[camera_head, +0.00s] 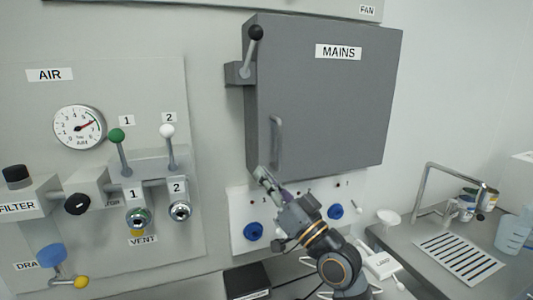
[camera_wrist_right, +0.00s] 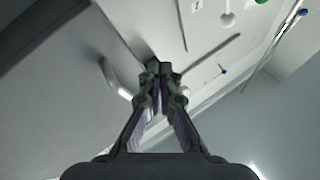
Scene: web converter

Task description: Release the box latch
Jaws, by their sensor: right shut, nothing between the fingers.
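The grey box (camera_head: 335,105) labelled MAINS hangs on the wall with its door shut. Its latch is a grey lever with a black ball (camera_head: 255,33), at the upper left edge of the box; the lever points up. A curved door handle (camera_head: 277,140) sits low on the left side of the door and also shows in the right wrist view (camera_wrist_right: 117,82). My right gripper (camera_head: 263,176) is shut and empty near the box's lower left corner, just below the handle; its fingertips show together in the wrist view (camera_wrist_right: 158,68). I cannot tell whether it touches the box. My left gripper is not in view.
Left of the box is the AIR panel (camera_head: 30,120) with a gauge (camera_head: 79,127), a green-knobbed lever (camera_head: 117,136) and a white-knobbed lever (camera_head: 167,133). Below the box is a white panel with blue knobs (camera_head: 253,231). A grey counter (camera_head: 405,245) stands at right.

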